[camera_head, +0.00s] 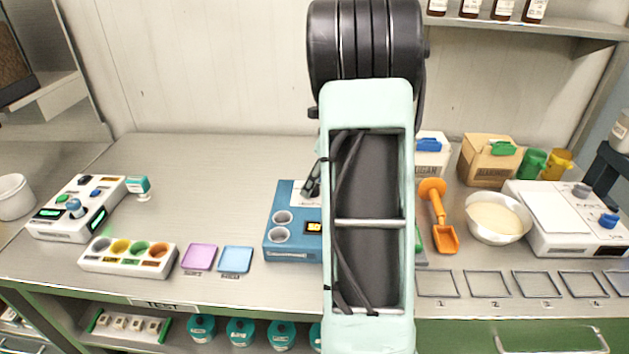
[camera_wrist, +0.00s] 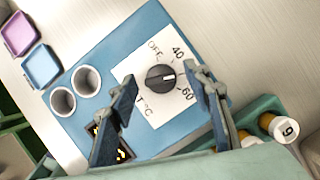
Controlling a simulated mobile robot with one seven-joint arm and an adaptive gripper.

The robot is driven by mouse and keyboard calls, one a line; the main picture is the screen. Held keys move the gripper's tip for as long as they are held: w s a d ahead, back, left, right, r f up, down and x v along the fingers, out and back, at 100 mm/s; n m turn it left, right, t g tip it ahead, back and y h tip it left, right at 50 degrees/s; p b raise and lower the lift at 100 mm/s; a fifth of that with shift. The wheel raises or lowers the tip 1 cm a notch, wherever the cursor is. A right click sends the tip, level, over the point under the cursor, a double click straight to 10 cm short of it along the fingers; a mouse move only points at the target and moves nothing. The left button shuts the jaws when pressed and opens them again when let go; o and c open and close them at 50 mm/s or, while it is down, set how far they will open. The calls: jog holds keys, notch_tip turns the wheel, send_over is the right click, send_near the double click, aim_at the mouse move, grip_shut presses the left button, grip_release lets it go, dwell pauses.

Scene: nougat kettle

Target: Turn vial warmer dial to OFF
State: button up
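The blue vial warmer (camera_head: 291,256) stands mid-table in the head view, its right part hidden by my arm. In the wrist view the warmer (camera_wrist: 190,130) shows a white dial plate marked OFF, 40, 60 and °C. The black round dial (camera_wrist: 160,79) sits on this plate, its white pointer mark facing right, between 40 and 60. My gripper (camera_wrist: 160,75) is open, with one finger on each side of the dial and gaps between. I cannot tell the fingers' height over the plate. In the head view only part of my gripper (camera_head: 312,178) shows beside my arm.
The warmer has two round wells (camera_wrist: 62,101) and a lit display (camera_head: 314,228), partly hidden by a finger in the wrist view. Purple (camera_head: 199,257) and blue (camera_head: 236,260) pads lie to its left. An orange scoop (camera_head: 440,215) and white bowl (camera_head: 497,218) stand right.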

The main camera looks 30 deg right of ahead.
jog(key=c, duration=1.1)
jog(key=shift+r, duration=0.1)
jog(key=n+y+p, duration=0.1)
jog(key=n+p, duration=0.2)
jog(key=shift+w+d+r+n+g, duration=0.1)
jog(key=shift+n+g, duration=0.3)
jog(key=n+g+p, duration=0.1)
jog(key=n+p, duration=0.1)
jog(key=n+g+y+p, duration=0.1)
jog(key=n, duration=0.2)
jog(key=shift+w+d+p, duration=0.1)
jog(key=shift+w+p, duration=0.05)
jog(key=shift+p, duration=0.2)
jog(key=n+g+p, duration=0.1)
jog(key=n, duration=0.1)
jog(key=n+p, duration=0.1)
jog(key=n, duration=0.2)
jog(key=shift+w+g, duration=0.15)
jog(key=shift+g, duration=0.25)
jog(key=shift+w+n+g+p, duration=0.1)
jog(key=shift+n+g+p, duration=0.6)
jog(key=shift+n, duration=1.3)
